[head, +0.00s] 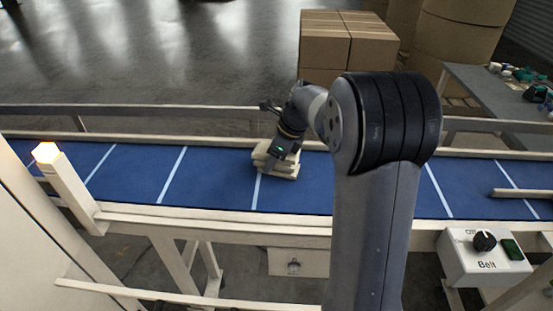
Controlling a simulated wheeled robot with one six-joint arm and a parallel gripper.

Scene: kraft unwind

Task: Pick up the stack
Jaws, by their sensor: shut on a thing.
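The stack (287,171) is a small pile of cream-coloured, flat layers on the blue conveyor belt (223,180), next to a white cross line. My gripper (276,152) reaches down onto the stack from above and is shut on it. The fingertips are mostly hidden by the gripper body and the stack. I cannot tell whether the stack touches the belt or is slightly raised.
Pale rails run along both belt edges, with a lit post (46,153) at left. A belt control box (486,257) with a black knob and green button is at front right. Cardboard boxes (325,48) stand behind the belt; a cluttered grey table (480,82) is at right.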

